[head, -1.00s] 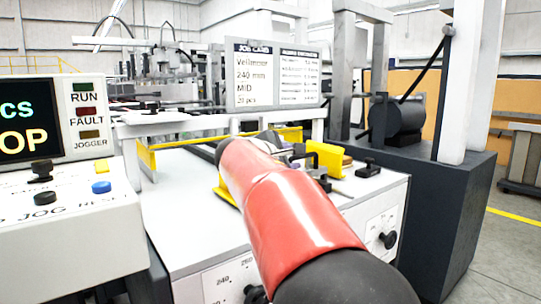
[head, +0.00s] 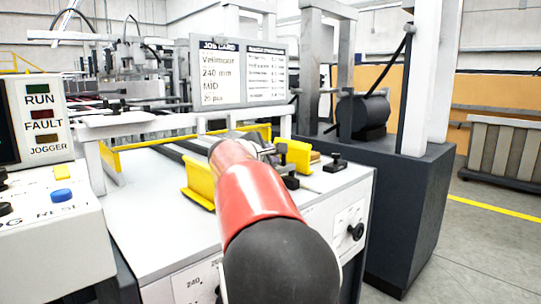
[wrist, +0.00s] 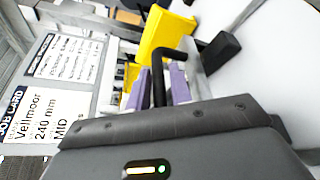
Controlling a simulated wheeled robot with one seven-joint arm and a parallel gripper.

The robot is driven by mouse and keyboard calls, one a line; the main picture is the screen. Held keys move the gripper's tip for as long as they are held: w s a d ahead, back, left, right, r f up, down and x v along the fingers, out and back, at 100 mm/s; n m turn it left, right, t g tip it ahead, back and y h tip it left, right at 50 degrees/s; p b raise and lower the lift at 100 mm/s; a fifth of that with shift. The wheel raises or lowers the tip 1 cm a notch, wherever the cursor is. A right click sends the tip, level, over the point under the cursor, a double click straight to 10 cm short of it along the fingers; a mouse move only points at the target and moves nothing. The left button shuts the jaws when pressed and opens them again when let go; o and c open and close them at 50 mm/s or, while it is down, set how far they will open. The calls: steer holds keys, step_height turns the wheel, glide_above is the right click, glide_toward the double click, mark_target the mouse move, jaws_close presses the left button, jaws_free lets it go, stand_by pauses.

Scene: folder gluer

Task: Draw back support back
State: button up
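A yellow upright plate (head: 296,155), which may be the back support, stands on the white machine table at the right of my gripper (head: 262,146). In the wrist view a yellow plate (wrist: 163,33) shows just beyond the fingers. A black bent handle (wrist: 159,78) runs between the two purple fingers of my gripper (wrist: 160,86). The fingers lie close on either side of it; I cannot tell whether they touch it. In the head view my red arm hides much of the gripper.
A second yellow bracket (head: 197,186) stands left of my arm, and a long yellow guide (head: 140,151) lies behind. A black knob (head: 336,161) is at the table's right. The job card (head: 238,72) stands behind. The control panel (head: 50,215) is at left. Open floor lies at right.

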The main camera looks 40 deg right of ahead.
jaws_close()
steer(key=s+b, duration=0.3)
steer(key=s, duration=0.6)
steer(key=shift+s+d, duration=0.15)
steer(key=shift+d, duration=0.3)
steer(key=shift+f, duration=0.1)
steer(key=shift+o, duration=1.6)
jaws_free()
steer(key=shift+s, duration=0.1)
steer(key=shift+a, duration=0.2)
